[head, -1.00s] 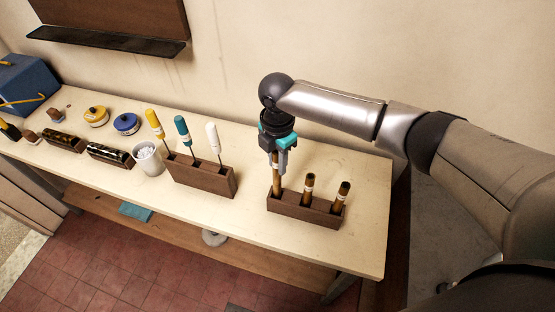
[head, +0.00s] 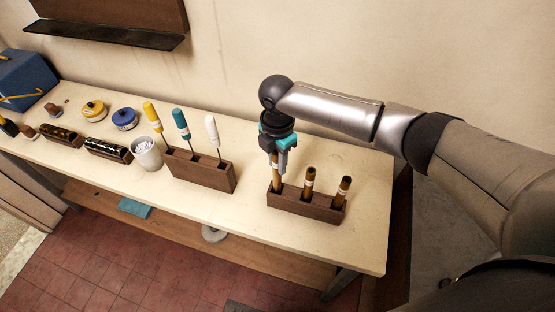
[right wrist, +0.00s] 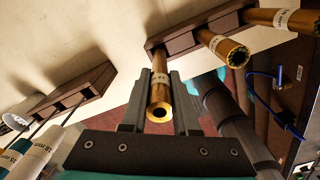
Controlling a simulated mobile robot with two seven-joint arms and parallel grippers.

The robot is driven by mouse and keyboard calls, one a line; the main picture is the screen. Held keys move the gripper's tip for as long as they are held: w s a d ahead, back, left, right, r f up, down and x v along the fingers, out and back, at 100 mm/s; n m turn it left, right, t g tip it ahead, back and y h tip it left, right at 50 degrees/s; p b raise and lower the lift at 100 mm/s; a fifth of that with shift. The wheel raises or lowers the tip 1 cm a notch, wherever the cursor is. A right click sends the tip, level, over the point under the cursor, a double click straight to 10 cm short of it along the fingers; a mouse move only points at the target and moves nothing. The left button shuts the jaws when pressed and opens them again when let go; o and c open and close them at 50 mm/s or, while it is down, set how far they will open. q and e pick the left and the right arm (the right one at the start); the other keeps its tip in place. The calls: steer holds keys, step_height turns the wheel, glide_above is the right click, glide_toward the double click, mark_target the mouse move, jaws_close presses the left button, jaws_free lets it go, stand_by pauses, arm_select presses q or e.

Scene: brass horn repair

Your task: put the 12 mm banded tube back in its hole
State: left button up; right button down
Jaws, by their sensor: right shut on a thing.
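My right gripper (head: 279,168) is shut on a brass tube (head: 276,180) with a pale band, held upright over the left end of the dark wooden block (head: 305,208). In the right wrist view, the gripper (right wrist: 159,75) has a finger on each side of the tube (right wrist: 160,98). The tube's far end meets the block's end hole, so it appears at least partly in it; the depth is hidden. The band's marking is too small to read. Two other banded tubes, a middle one (head: 309,182) and a right one (head: 343,190), stand in the block. My left gripper is not in view.
Left of the tube block, a second wooden block (head: 203,172) holds yellow, teal and white-handled tools. A white cup (head: 146,154), a blue tin (head: 124,119) and a yellow tin (head: 94,111) stand farther left. Bare bench top lies in front of the tube block.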

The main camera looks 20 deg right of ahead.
mark_target(277, 171)
steer(key=shift+f+b, duration=1.15)
steer(key=shift+f, duration=0.75)
steer(key=c, duration=0.6)
jaws_free()
steer(key=shift+r, duration=0.1)
step_height(277, 171, up, 15)
steer(key=shift+r, duration=0.1)
